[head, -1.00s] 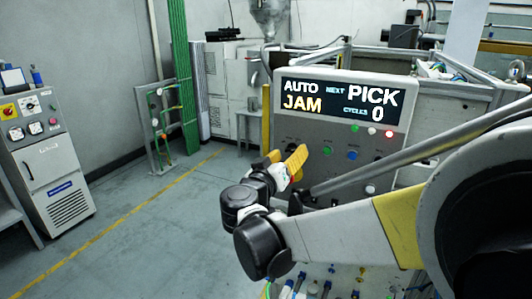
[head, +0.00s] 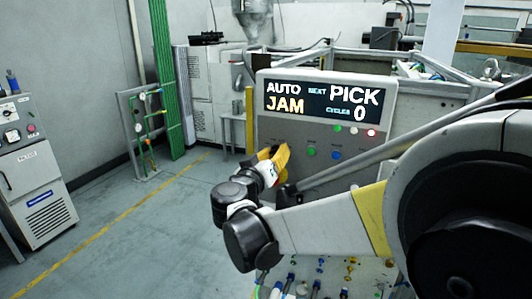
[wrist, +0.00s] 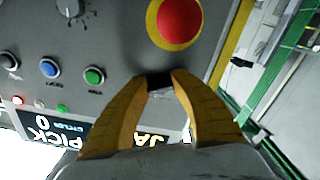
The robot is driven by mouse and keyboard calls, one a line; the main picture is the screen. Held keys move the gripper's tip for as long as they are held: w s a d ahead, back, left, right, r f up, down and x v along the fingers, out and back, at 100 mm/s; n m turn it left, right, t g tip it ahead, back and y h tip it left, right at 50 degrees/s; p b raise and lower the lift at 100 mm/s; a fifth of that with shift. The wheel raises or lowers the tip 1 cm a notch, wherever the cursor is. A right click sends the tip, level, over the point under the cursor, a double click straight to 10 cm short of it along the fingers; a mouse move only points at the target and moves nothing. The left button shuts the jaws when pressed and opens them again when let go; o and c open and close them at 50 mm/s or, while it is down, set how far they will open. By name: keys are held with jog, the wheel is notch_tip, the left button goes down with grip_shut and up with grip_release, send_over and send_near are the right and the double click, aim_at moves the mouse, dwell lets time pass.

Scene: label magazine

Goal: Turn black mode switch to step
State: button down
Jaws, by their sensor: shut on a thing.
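The grey control panel (head: 300,185) stands in front of me in the head view. Its display (head: 326,102) reads AUTO, JAM, NEXT PICK and CYCLES 0. My gripper (wrist: 158,77) has yellow fingers and is at the panel's left side in the head view. In the wrist view its fingertips are closed on the black mode switch (wrist: 160,86), which shows as a small dark piece between them. The switch's pointer and position labels are hidden by the fingers. In the head view the switch is hidden behind my gripper.
In the wrist view a red emergency button (wrist: 180,20) on a yellow ring is close to the fingertips. Open floor (head: 150,225) lies left of the panel.

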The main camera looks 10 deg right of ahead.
jog(key=n, duration=0.4)
jog(key=shift+r+n+p, duration=0.1)
jog(key=shift+n+p, duration=0.3)
jog(key=shift+d+n, duration=0.1)
jog(key=shift+n, duration=1.8)
jog(key=c, duration=1)
grip_release()
jog(key=shift+c, duration=0.2)
